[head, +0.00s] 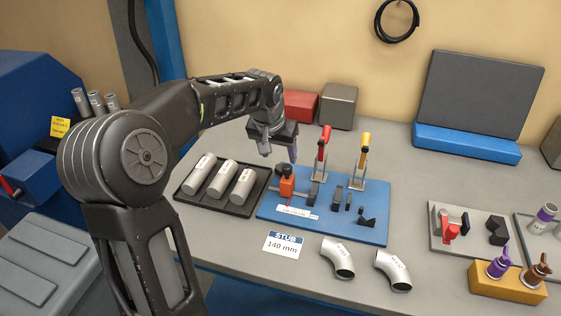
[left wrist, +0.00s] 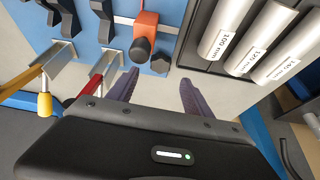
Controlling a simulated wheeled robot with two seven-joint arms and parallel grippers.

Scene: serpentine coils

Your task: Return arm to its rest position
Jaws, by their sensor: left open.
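My left arm reaches in from the left in the head view. Its gripper (head: 281,153) hangs above the back edge of the blue fixture board (head: 335,228), next to the tray of tubes. In the left wrist view the two purple-grey fingers (left wrist: 155,92) are apart with nothing between them. The board carries a red-handled clamp (head: 323,145), a yellow-handled clamp (head: 363,150), an orange block (head: 287,186) and dark supports. My right gripper is not in view.
A black tray (head: 208,207) holds three labelled tubes. Two elbow pipes (head: 338,258) and a STUB 140 mm card (head: 282,245) lie in front. A yellow holder (head: 507,287) and a grey tray (head: 470,240) are at right. Red (head: 300,106) and grey boxes (head: 339,106) stand behind.

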